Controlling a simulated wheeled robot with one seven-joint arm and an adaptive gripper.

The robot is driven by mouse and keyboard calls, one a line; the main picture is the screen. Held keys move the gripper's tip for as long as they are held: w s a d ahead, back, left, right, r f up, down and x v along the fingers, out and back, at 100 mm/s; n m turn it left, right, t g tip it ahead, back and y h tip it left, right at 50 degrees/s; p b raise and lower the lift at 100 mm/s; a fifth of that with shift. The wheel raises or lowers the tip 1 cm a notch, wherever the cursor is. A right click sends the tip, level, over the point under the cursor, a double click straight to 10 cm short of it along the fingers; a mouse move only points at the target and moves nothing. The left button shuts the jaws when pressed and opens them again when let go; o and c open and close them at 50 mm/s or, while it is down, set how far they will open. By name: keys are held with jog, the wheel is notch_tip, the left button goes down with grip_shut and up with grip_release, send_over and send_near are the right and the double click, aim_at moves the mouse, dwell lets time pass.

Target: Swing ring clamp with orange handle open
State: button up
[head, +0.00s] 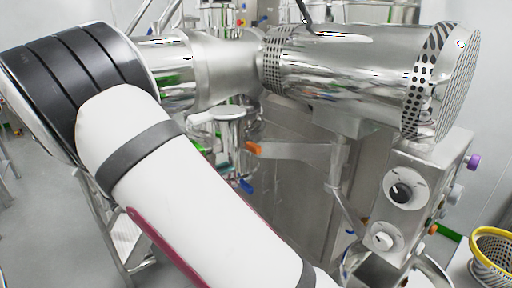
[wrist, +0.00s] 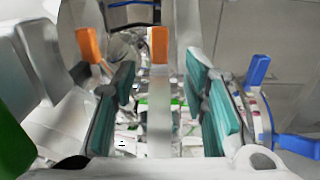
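In the wrist view, an orange handle (wrist: 159,44) stands upright at the far end of the gap between my fingers, with a grey bar (wrist: 159,115) running from it towards the camera. My gripper (wrist: 160,85) is open. Its two teal-padded fingers are on either side of the bar, with visible gaps and no contact. A second orange handle (wrist: 89,45) is left of the left finger. In the head view, one orange handle (head: 252,149) shows beside my arm; I cannot tell which of the two it is. My gripper is not clearly seen there, and the ring clamp's body is mostly hidden.
A blue handle (wrist: 257,70) is right of the right finger, and a green part (wrist: 12,145) is at lower left. In the head view, a large steel cylinder (head: 350,75) lies overhead, a control box (head: 425,190) stands at right, and a yellow-rimmed basket (head: 493,262) is at lower right.

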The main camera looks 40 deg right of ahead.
aim_at(251, 149)
jog(key=d+p, duration=0.1)
jog(key=d, duration=0.9)
jog(key=shift+w+d+p, duration=0.15)
jog(key=shift+d+p, duration=0.05)
jog(key=shift+p, duration=0.1)
jog(key=shift+c, duration=0.6)
grip_shut()
